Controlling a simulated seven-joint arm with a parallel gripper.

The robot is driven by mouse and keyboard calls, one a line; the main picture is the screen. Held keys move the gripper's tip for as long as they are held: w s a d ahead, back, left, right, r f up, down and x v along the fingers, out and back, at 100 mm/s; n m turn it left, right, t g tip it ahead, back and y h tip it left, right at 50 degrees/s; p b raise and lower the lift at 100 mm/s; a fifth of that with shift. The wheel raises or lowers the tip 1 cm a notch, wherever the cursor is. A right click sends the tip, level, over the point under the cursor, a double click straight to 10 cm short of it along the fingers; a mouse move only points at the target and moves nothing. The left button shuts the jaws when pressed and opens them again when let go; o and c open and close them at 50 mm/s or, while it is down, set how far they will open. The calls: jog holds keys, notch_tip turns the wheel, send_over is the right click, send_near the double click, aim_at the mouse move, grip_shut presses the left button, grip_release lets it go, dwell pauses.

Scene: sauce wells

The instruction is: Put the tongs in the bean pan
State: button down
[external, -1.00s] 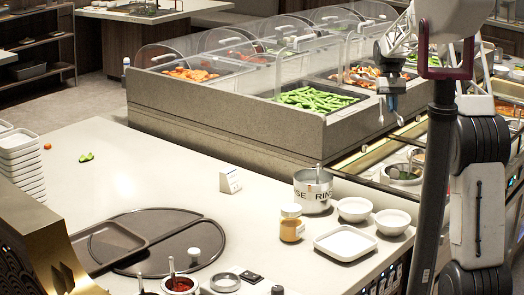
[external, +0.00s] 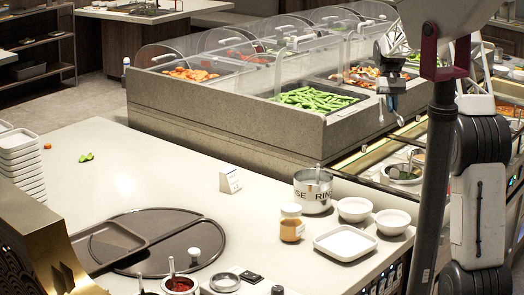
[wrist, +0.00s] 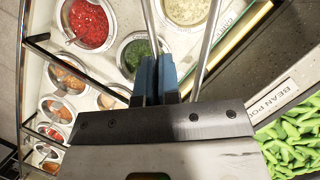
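My gripper (external: 391,80) has blue fingers, which show close together in the wrist view (wrist: 155,78). It is shut on the silver tongs (external: 381,108), whose two spread arms hang below it in the external view. In the wrist view the tongs (wrist: 208,42) run out past the fingers; where they are gripped is hidden. The bean pan holds green pods (external: 315,98) and sits in the counter left of my gripper. Its pods (wrist: 290,140) show at the lower right of the wrist view, beside a "BEAN POD" label (wrist: 272,100). The tongs are apart from the pan.
Sauce wells with red (wrist: 88,24), green (wrist: 138,50) and pale (wrist: 186,10) contents lie below my gripper. Clear guards (external: 270,75) stand over the food counter. A pot (external: 313,190), bowls (external: 354,209) and a jar (external: 291,223) stand on the front counter.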

jog(key=shift+r, duration=0.15)
notch_tip(320, 180, up, 5)
jog(key=a+m, duration=0.1)
jog(key=a, duration=0.5)
jog(key=s+a, duration=0.1)
jog(key=a, duration=0.6)
jog(key=a+f+m+y, duration=0.1)
jog(key=a, duration=0.6)
jog(key=shift+s+a+m, duration=0.15)
jog(key=shift+a+m, duration=0.05)
jog(key=shift+m, duration=0.1)
jog(key=s+a+m+y, duration=0.15)
jog(key=s+a, duration=0.35)
jog(key=a, duration=0.7)
jog(key=s+a+m+t, duration=0.1)
jog(key=s+a+m, duration=0.35)
jog(key=a, duration=0.85)
jog(key=s+a+y, duration=0.1)
jog(key=s+a, duration=0.5)
jog(key=a, duration=0.6)
jog(key=s+a+m+t, duration=0.1)
jog(key=s+a+m, duration=0.3)
jog(key=s+a, duration=1.05)
jog(key=shift+y, duration=0.25)
jog(key=f, duration=2.1)
jog(key=shift+w+a+f, duration=0.25)
jog(key=shift+w+f, duration=0.05)
jog(key=shift+f, duration=0.4)
jog(key=shift+a, duration=0.1)
